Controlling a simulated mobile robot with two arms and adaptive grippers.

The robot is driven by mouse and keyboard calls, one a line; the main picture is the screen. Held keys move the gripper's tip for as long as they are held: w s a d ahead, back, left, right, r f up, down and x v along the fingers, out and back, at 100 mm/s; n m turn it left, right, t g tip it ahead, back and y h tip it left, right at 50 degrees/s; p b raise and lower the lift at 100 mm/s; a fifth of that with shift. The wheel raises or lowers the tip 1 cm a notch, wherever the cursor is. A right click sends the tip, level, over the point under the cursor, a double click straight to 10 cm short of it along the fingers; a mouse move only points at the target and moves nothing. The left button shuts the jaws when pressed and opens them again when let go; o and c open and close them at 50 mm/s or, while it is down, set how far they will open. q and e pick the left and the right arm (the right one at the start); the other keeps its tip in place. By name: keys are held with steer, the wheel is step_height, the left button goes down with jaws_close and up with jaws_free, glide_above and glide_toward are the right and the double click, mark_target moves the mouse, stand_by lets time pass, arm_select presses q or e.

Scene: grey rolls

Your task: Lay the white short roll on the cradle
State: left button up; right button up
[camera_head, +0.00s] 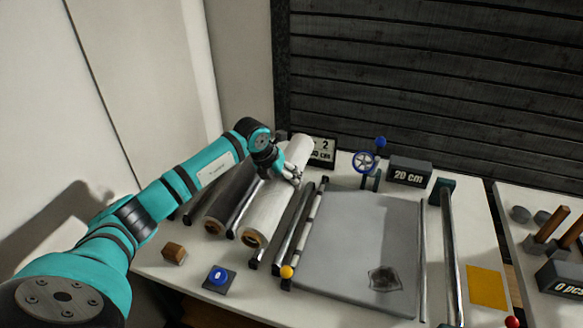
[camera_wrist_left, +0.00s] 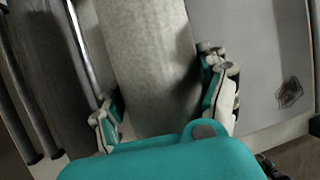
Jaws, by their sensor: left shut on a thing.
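The white roll (camera_head: 268,212) with a brown core end lies slanted across the left part of the table, beside a dark grey roll (camera_head: 228,203). My left gripper (camera_head: 290,174) is shut on the white roll toward its far end. In the left wrist view the pale roll (camera_wrist_left: 150,60) runs between the two fingers (camera_wrist_left: 165,108), one on each side. Dark rails (camera_head: 288,232) run just right of the white roll; I cannot tell for certain which part is the cradle. Whether the roll touches its support is hidden. My right gripper is not in view.
A grey board (camera_head: 358,235) with a dark patch fills the middle. A wooden block (camera_head: 174,253) and a blue-button pad (camera_head: 217,279) stand at the front left. A "20 cm" sign (camera_head: 408,171), a blue handwheel (camera_head: 364,162) and a yellow sheet (camera_head: 487,287) are farther right.

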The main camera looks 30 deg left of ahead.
arm_select(q)
steer(key=shift+d+r, duration=0.2)
steer(key=shift+d, duration=0.3)
steer(key=shift+d+f, duration=0.15)
steer(key=shift+d, duration=0.05)
steer(key=shift+f, duration=0.25)
steer(key=shift+w+a+f+b, duration=0.1)
steer(key=shift+a+f+b, duration=0.1)
steer(key=shift+f+b, duration=0.35)
step_height(320, 180, down, 7)
steer(key=b, duration=0.4)
steer(key=shift+r, duration=0.1)
steer(key=shift+f+b, duration=0.65)
steer(key=shift+f, duration=0.05)
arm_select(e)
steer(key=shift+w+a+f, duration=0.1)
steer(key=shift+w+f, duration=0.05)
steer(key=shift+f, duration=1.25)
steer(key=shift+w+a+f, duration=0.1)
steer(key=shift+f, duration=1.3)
